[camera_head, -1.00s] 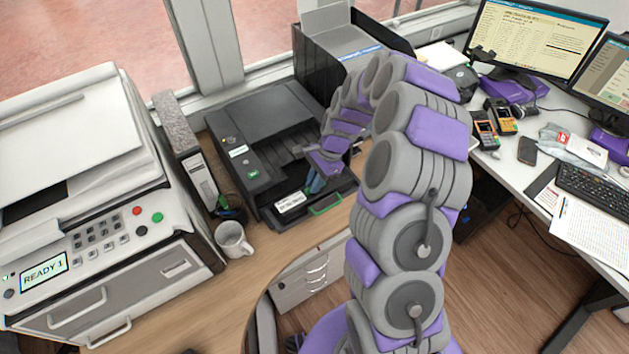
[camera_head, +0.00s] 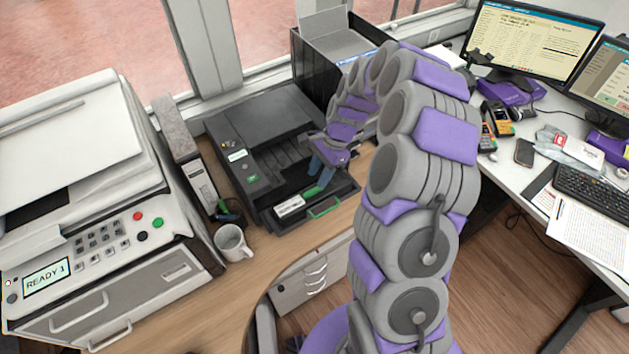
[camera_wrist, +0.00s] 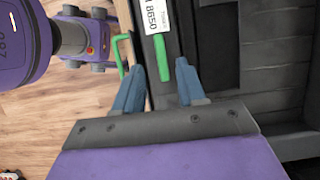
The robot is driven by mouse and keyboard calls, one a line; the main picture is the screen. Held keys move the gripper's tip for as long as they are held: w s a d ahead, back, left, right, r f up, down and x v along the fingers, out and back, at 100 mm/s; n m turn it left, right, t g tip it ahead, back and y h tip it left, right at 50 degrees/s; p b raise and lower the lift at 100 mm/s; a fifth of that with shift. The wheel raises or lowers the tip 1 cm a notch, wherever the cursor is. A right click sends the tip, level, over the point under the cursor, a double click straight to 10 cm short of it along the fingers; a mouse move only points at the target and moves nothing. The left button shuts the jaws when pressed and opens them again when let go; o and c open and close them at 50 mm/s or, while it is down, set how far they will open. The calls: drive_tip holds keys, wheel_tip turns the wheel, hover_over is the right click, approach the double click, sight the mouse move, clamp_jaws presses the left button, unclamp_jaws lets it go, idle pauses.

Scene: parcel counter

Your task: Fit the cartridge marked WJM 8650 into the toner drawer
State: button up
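The cartridge is a dark bar with a white label (camera_head: 289,207) and a green grip (camera_head: 313,192). It lies at the front of the pulled-out toner drawer (camera_head: 350,190), which has a green handle (camera_head: 325,207). In the wrist view the cartridge's label (camera_wrist: 154,14) shows "8650" and part of a letter; the rest is cut off. My gripper (camera_head: 321,178) is just behind and above the green grip. In the wrist view my gripper (camera_wrist: 160,68) has its blue fingers apart, with the green grip between them and gaps on both sides. I cannot tell whether the cartridge is fully seated.
The black printer (camera_head: 262,130) stands behind the drawer. A white mug (camera_head: 233,243) and a large copier (camera_head: 90,200) are to the left. A black tray box (camera_head: 325,60) stands behind. Bare counter lies in front of the drawer.

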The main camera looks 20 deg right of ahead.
drive_tip(key=s+p+v, duration=0.1)
drive_tip(key=v, duration=0.6)
drive_tip(key=s+a+r+n+h, duration=0.1)
drive_tip(key=s+a+r+n, duration=0.25)
drive_tip(key=s+r, duration=0.3)
drive_tip(key=s+a+r+n+h, duration=0.1)
drive_tip(key=s+a+r+n, duration=0.2)
drive_tip(key=s+r+n, duration=0.35)
drive_tip(key=s+d+n+h, duration=0.2)
drive_tip(key=s+n, duration=0.2)
drive_tip(key=s, duration=1.7)
drive_tip(key=shift+s, duration=0.35)
drive_tip(key=shift+d, duration=0.15)
